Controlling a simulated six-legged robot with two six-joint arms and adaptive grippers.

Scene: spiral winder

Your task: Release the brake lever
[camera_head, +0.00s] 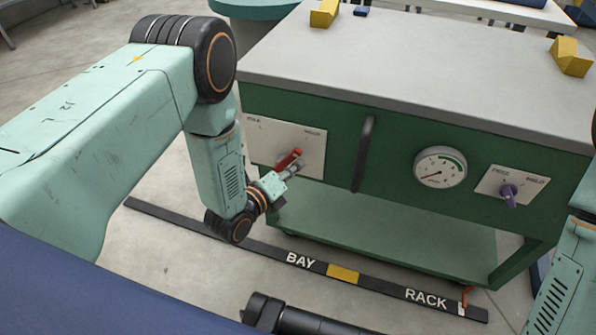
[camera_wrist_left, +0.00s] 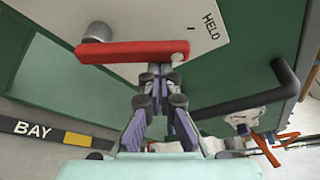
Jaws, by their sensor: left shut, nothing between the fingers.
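The brake lever is a red bar (camera_head: 289,158) on a pale plate (camera_head: 258,135) at the left of the green cart front. In the left wrist view the red lever (camera_wrist_left: 130,52) runs across the picture from a grey round hub at its left end. The word HELD shows on the plate near its right end. My left gripper (camera_head: 295,170) is shut and empty at the lever. In the left wrist view its fingertips (camera_wrist_left: 157,74) are just below the lever's edge; I cannot tell if they touch. My right gripper is not in view.
A black vertical handle (camera_head: 363,153) stands out right of the plate. A gauge (camera_head: 440,167) and a purple knob (camera_head: 509,195) are further right. The grey top (camera_head: 400,60) carries yellow blocks. A dark floor strip (camera_head: 385,283) reads BAY and RACK.

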